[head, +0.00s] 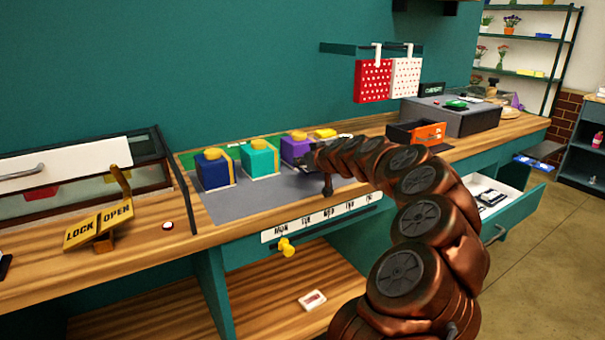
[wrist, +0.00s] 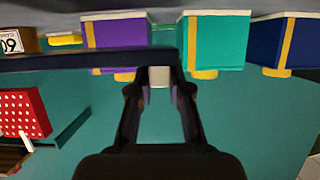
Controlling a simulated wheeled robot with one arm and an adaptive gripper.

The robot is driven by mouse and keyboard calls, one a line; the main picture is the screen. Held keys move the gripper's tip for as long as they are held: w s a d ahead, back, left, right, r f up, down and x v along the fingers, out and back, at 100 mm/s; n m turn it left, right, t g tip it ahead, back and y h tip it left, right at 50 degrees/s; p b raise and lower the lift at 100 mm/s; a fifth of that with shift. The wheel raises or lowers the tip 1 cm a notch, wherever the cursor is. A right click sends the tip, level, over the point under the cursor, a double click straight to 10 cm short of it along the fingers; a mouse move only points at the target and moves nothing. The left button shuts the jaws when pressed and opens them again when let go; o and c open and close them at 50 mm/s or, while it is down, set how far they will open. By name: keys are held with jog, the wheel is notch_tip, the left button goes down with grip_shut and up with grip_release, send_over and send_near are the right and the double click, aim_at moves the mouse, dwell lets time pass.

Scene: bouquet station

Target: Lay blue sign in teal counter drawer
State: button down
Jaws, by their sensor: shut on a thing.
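My gripper (head: 324,170) is in front of the purple box, above the counter's front edge. In the wrist view my gripper (wrist: 160,80) is shut on a long dark blue bar (wrist: 70,62), which looks like the blue sign seen edge-on. It stretches left from the fingertips, in front of the purple box. A small pale piece shows between the fingertips. In the head view I cannot make the sign out; my arm covers that area. The teal counter drawer (head: 516,214) stands pulled open at the right, with small dark and white items (head: 490,198) inside.
Purple (head: 296,150), teal (head: 258,158) and dark blue (head: 212,170) boxes stand on a grey mat. An orange-and-black box (head: 425,132) and a grey case (head: 455,116) stand farther right. A yellow LOCK/OPEN lever (head: 98,225) is at left. Floor beyond the drawer is clear.

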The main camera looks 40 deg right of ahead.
aim_at(304, 173)
jog(key=shift+f, duration=2.15)
jog(key=shift+f, duration=0.15)
jog(key=c, duration=1.1)
grip_release()
jog(key=shift+r, duration=0.25)
jog(key=shift+s, duration=0.3)
jog(key=d+b+v, duration=0.1)
jog(key=v, duration=1)
jog(key=shift+s+a, duration=0.2)
jog(key=shift+a, duration=0.3)
jog(key=shift+r, duration=0.1)
